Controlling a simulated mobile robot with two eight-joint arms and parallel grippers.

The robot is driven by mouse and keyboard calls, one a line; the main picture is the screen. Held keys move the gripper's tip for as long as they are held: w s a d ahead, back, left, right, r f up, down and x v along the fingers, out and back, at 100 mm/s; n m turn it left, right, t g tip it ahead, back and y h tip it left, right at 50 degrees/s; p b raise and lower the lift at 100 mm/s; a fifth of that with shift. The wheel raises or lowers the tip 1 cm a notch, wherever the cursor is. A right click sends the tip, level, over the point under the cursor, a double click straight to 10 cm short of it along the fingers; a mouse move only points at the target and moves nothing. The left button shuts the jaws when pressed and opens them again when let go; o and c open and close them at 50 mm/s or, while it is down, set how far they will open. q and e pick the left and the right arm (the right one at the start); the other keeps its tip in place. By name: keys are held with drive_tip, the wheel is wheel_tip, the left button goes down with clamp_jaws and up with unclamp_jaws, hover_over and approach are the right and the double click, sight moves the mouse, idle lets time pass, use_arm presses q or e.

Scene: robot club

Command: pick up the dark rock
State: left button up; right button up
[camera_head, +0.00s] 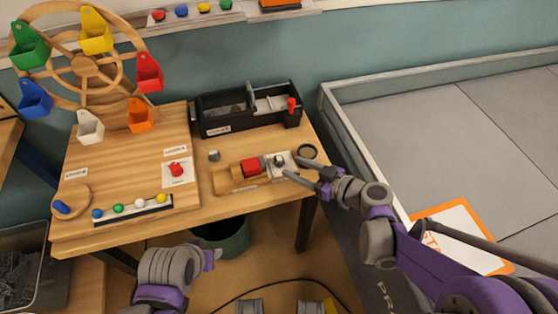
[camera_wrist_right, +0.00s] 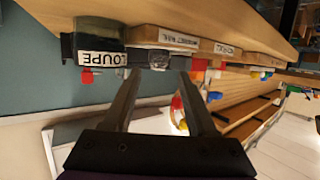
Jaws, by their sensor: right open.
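A small dark grey lump (camera_head: 279,160), which looks like the dark rock, sits on a pale plate (camera_head: 290,168) near the right end of the wooden table. In the right wrist view a grey lump (camera_wrist_right: 159,59) shows just beyond and between my fingertips; it is likely the same rock. My right gripper (camera_head: 292,166) is open and empty, its fingers pointing left toward the rock, with no clear contact. The right gripper also shows in the wrist view (camera_wrist_right: 157,76).
A dark round loupe (camera_head: 307,151) lies just right of the rock. A red block (camera_head: 251,168) is left of it on a wooden tray (camera_head: 222,181). A black divided box (camera_head: 219,130) stands behind. A grey cylinder (camera_head: 214,156) stands farther left. A Ferris wheel (camera_head: 87,67) is at back left.

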sight(283, 162)
drive_tip(key=x, duration=0.5)
drive_tip(key=shift+w+d+f+b, duration=0.1)
drive_tip(key=shift+b, duration=0.25)
clamp_jaws()
